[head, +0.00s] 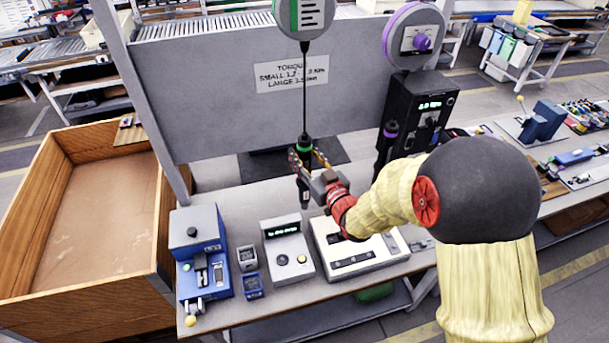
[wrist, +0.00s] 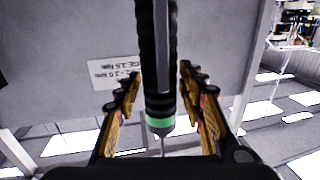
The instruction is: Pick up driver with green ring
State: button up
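The driver with the green ring (head: 304,143) is a dark upright tool hanging on a cable from a round green-and-white balancer (head: 303,14) above the bench. My gripper (head: 307,157) is at the driver, just below the ring, with one orange finger on each side. In the wrist view the driver (wrist: 158,60) stands between the two fingers, its green ring (wrist: 160,123) nearer the palm. Narrow gaps show beside the driver, so my gripper (wrist: 159,76) looks open around it. Contact is not clearly visible.
A second driver with a purple ring (head: 390,130) hangs to the right, beside a black controller box (head: 430,95). A grey panel (head: 210,90) stands behind. Blue and white devices (head: 288,250) sit on the bench below. A large wooden crate (head: 75,295) is at left.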

grip_shut()
dwell(0.4)
jog(key=shift+r, duration=0.1)
